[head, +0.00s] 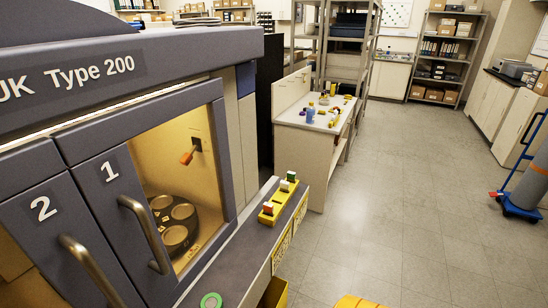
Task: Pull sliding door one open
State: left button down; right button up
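Sliding door one (108,205) is the dark grey panel marked "1" on the front of the machine labelled "Type 200". It has a curved metal bar handle (146,236) and a lit window area to the right of the handle. Door one stands beside door two (40,245), marked "2", and looks shut. Inside, a dark round holder (175,236) with several round cups and an orange-tipped part (187,157) on the back wall show. Neither of my grippers is in view, and nothing touches the handle.
A grey ledge (236,250) runs along the machine's front right, with a yellow block holder (268,218) and a green ring (211,300) on it. A cluttered workbench (322,118) stands behind. Open floor (400,215) lies to the right, with a blue trolley (519,208) at the far right.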

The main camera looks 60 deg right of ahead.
aim_at(95, 153)
jog(key=z, duration=1.1)
jog(key=k+l+u, duration=0.1)
jog(key=l, duration=0.35)
jog(key=k+l, duration=0.15)
jog(key=l, duration=0.25)
jog(key=k+l+u, duration=0.15)
jog(key=l, duration=0.3)
jog(key=k+l, duration=0.1)
jog(key=l, duration=0.35)
jog(key=u, duration=0.05)
